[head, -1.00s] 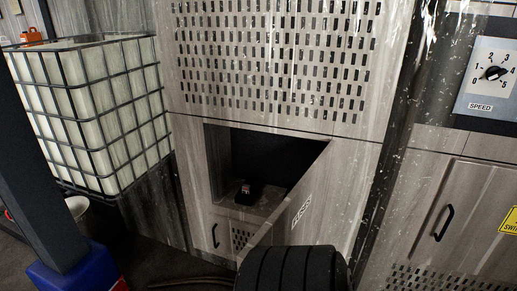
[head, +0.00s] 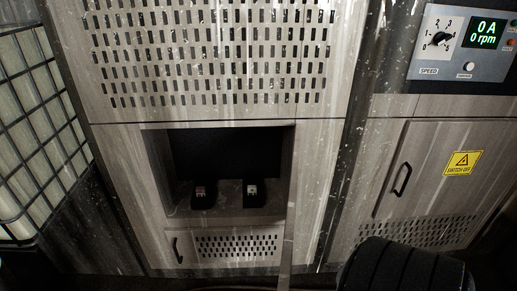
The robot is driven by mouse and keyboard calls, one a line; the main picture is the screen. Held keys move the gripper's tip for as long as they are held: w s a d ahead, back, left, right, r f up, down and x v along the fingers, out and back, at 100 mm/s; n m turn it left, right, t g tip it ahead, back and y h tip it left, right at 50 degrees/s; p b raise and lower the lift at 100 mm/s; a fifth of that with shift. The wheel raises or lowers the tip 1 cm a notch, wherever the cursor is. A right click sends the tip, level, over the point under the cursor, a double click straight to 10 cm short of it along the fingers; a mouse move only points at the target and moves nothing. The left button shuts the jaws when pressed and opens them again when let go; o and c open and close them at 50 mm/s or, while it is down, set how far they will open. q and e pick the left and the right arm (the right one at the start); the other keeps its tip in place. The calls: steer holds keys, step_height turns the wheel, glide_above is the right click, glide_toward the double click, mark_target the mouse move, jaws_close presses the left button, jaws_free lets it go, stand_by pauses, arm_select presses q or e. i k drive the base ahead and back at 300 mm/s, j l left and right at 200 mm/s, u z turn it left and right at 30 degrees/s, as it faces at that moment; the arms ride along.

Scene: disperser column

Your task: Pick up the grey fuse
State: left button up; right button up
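The fuse compartment (head: 222,150) is an open recess in the grey cabinet, in the middle of the head view. Two small dark fuse holders or fuses stand on its floor. The left one (head: 203,197) shows a reddish and pale mark, and the right one (head: 251,197) shows a whitish-grey mark. They are too small and dark for me to tell which is the grey fuse. Neither of my grippers is in view, and nothing touches the two items.
The open compartment door (head: 288,235) is nearly edge-on at the recess's right side. A small vented door (head: 238,246) with a handle lies below. On the right are a closed cabinet door (head: 430,170) and a speed panel (head: 450,67). A white caged tank (head: 30,130) stands left.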

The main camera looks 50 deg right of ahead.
mark_target(200, 191)
steer(key=i+z, duration=0.2)
steer(key=z, duration=0.3)
steer(key=i+j+z, duration=0.15)
steer(key=z, duration=0.3)
steer(key=i+j+z, duration=0.2)
steer(key=z, duration=0.3)
steer(key=i+j+z, duration=0.15)
steer(key=z, duration=0.3)
steer(key=i+j+z, duration=0.1)
steer(key=j+z, duration=0.25)
steer(key=z, duration=0.15)
